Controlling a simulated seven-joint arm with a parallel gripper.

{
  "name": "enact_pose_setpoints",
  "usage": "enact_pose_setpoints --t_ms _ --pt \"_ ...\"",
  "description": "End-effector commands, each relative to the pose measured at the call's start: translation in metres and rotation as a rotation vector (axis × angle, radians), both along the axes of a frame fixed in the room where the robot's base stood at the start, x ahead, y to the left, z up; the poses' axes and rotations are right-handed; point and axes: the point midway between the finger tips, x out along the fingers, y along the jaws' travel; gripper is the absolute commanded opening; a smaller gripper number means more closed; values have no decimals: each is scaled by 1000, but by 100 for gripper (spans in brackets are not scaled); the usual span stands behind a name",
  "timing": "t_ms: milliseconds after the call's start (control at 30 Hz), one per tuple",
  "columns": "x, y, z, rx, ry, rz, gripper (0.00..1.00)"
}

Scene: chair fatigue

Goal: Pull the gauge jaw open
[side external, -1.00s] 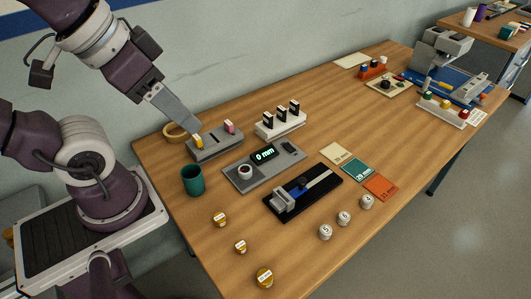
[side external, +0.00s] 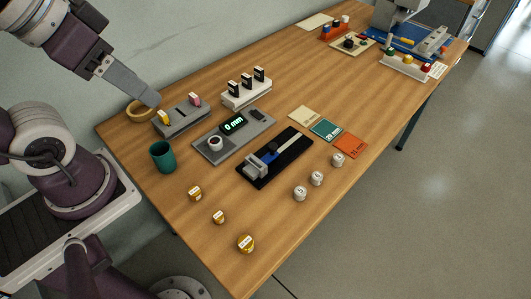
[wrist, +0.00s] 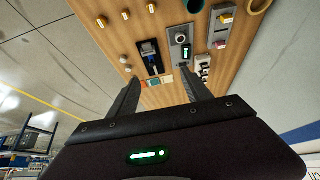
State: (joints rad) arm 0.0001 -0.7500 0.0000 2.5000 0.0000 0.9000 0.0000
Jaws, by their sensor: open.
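The gauge is a black base with a pale rail (side external: 292,145). A grey jaw (side external: 255,168) sits at its near-left end, with a blue slider part (side external: 270,157) close beside it. I cannot tell whether there is a gap between the jaw faces. A grey panel with a green display (side external: 233,123) reads "0 mm" behind it. My gripper (side external: 155,100) is at the upper left, by the grey block, away from the gauge. In the wrist view my gripper (wrist: 162,84) has its fingers apart, nothing between them. The gauge (wrist: 150,56) shows beyond the fingertips there.
A grey block (side external: 185,122) holds yellow and pink pieces, with a tan ring (side external: 140,112) and green cup (side external: 163,157) nearby. A white rack (side external: 246,93), coloured cards (side external: 326,130), white knobs (side external: 317,178) and brass weights (side external: 218,217) surround the gauge.

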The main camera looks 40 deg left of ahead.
Motion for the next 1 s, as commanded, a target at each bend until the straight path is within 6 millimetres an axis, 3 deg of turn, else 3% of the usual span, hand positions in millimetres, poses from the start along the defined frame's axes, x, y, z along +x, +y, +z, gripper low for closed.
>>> enact_pose_setpoints --t_ms 467,567,633,733,833,933,1000 --pt "0 0 0 0 0 0 57" --pt "2 0 0 2 3 -4 45" --pt "12 -1 2 14 26 -30 45" --pt "50 -4 2 53 96 -120 45" --pt "105 -11 -13 100 182 -255 45" --pt "160 -22 -49 140 269 -400 45" --pt "193 -30 -85 161 327 -502 45"
